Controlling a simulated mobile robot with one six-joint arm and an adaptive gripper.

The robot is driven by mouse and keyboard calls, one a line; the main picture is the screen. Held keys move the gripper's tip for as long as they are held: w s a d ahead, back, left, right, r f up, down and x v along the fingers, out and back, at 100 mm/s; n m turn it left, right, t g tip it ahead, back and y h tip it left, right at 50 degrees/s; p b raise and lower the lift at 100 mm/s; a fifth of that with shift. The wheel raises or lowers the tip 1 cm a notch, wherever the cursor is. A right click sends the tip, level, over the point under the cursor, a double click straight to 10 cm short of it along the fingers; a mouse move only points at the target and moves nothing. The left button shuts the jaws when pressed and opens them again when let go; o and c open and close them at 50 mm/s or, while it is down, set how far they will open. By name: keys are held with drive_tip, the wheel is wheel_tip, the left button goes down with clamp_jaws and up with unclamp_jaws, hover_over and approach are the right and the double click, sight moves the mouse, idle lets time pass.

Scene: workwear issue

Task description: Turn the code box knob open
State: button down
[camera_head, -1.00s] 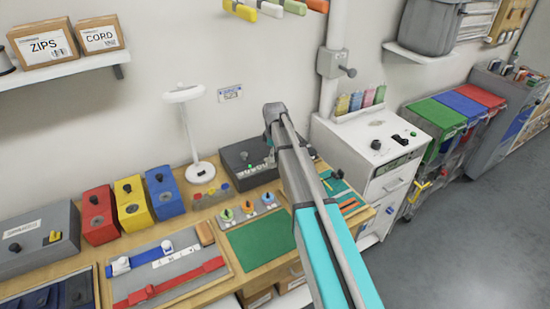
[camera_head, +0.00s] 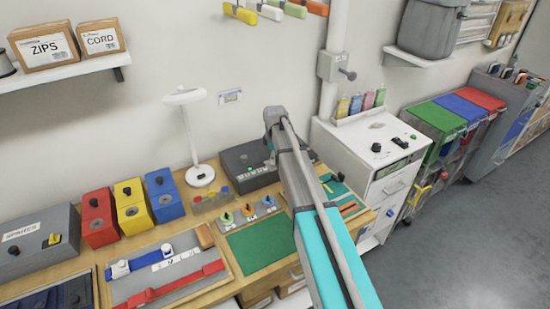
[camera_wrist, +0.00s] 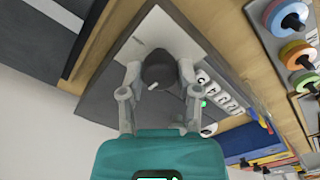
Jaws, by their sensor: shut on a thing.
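The code box (camera_head: 236,157) is a dark grey box on the bench by the wall, partly hidden behind my arm in the head view. In the wrist view its face (camera_wrist: 110,100) shows a round dark knob (camera_wrist: 160,66) with a short white mark, in front of a pale square plate. A row of white keys and a small lit green lamp (camera_wrist: 203,103) are beside the knob. My gripper (camera_wrist: 158,74) is shut on the knob, with one finger on each side. The fingertips are not clear in the head view.
A white lamp (camera_head: 190,130) stands left of the code box. Red, yellow and blue boxes (camera_head: 131,203) and a grey box (camera_head: 35,240) are farther left. A green mat (camera_head: 262,245) lies in front; a white cabinet (camera_head: 375,160) stands to the right.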

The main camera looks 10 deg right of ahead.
drive_tip(key=shift+m, duration=0.5)
drive_tip(key=m, duration=0.3)
drive_tip(key=shift+m, duration=0.4)
drive_tip(key=m, duration=1.3)
drive_tip(key=shift+c, duration=1.5)
unclamp_jaws()
